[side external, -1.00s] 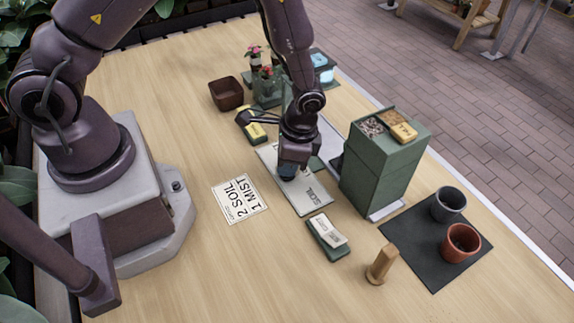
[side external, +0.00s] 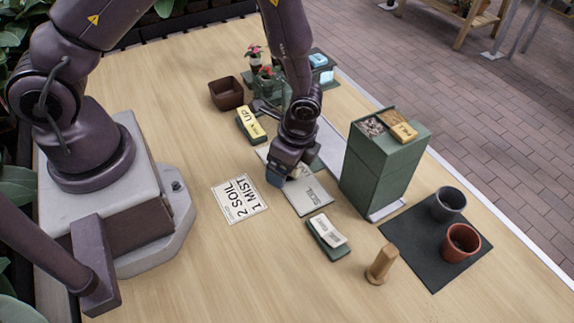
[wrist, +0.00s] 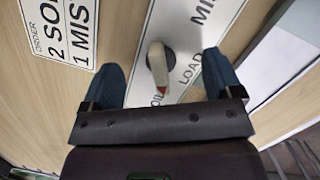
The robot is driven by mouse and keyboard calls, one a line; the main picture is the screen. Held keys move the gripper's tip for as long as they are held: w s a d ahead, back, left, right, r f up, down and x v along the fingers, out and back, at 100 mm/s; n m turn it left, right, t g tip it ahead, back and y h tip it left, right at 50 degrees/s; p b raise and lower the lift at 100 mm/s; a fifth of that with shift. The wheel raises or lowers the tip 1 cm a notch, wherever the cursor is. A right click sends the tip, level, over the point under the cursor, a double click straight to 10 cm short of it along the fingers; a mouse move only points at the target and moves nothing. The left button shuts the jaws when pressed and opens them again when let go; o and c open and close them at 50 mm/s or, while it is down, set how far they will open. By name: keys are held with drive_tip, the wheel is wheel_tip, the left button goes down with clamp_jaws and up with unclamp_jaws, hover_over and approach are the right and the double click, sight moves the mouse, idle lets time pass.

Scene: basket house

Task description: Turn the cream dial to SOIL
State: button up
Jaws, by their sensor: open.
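The cream dial (wrist: 157,62) shows in the wrist view on a pale plate, between my two blue fingers. Its red tip points down in that view, toward a partly hidden label that reads "OIL". "LOAD" and part of "MIS" are also printed on the plate (wrist: 196,42). My gripper (wrist: 162,78) is open, with one finger on each side of the dial and a visible gap to each. In the side view the plate (side external: 313,199) reads "SOIL", and my gripper (side external: 278,177) is over its left part. I cannot make out the dial there.
An order card (side external: 240,199) reads "2 SOIL 1 MIST". A green dispenser box (side external: 383,165) stands right of the plate. A small labelled block (side external: 328,236), a wooden peg (side external: 381,264) and pots on a dark mat (side external: 408,252) are nearer the front.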

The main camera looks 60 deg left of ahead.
idle(0.4)
drive_tip(key=shift+r, duration=3.5)
drive_tip(key=s+a+r+n+t, duration=0.1)
drive_tip(key=s+r+n, duration=0.3)
drive_tip(key=r, duration=0.4)
drive_tip(key=s+a+r+n+t+h, duration=0.1)
drive_tip(key=s+a+r+n+t, duration=0.1)
drive_tip(key=r, duration=0.7)
drive_tip(key=s+a+r+n+t, duration=0.2)
drive_tip(key=s+r+n, duration=0.3)
drive_tip(key=r, duration=0.4)
drive_tip(key=shift+s+n+t+h, duration=0.3)
drive_tip(key=shift+n+t+h, duration=0.15)
drive_tip(key=shift+t, duration=0.45)
